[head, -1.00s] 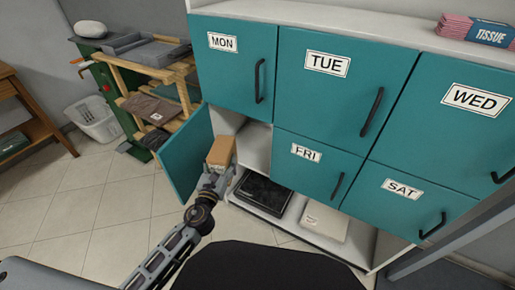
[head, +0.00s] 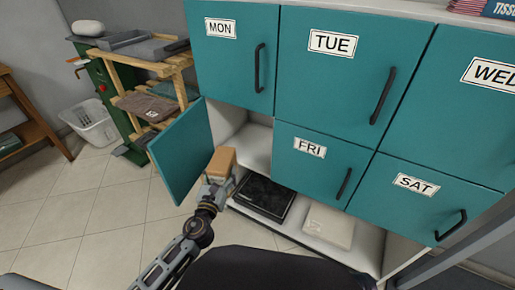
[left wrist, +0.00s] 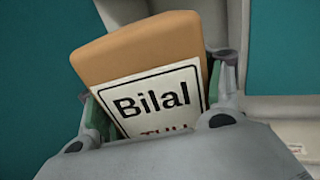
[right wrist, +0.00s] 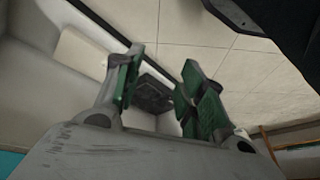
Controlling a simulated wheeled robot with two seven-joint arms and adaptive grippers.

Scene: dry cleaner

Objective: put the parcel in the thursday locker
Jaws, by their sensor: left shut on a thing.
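The parcel (head: 221,161) is a small brown box. My left gripper (head: 217,177) is shut on it and holds it in front of the open compartment (head: 257,143) below MON and left of FRI. In the left wrist view the parcel (left wrist: 135,42) is tilted, and its white label reads "Bilal" above a partly hidden red line that looks like "THU". The compartment's teal door (head: 182,150) stands swung open to the left, its front label out of sight. The inside that shows looks empty. My right gripper (right wrist: 160,95) is open and empty in the right wrist view, outside the head view.
Closed teal doors MON (head: 232,60), TUE (head: 330,75), FRI (head: 318,165) and SAT (head: 420,200) surround the opening. A black flat item (head: 263,197) and a pale one (head: 328,226) lie on the low shelf. A wooden rack (head: 150,85) and white basket (head: 91,122) stand left.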

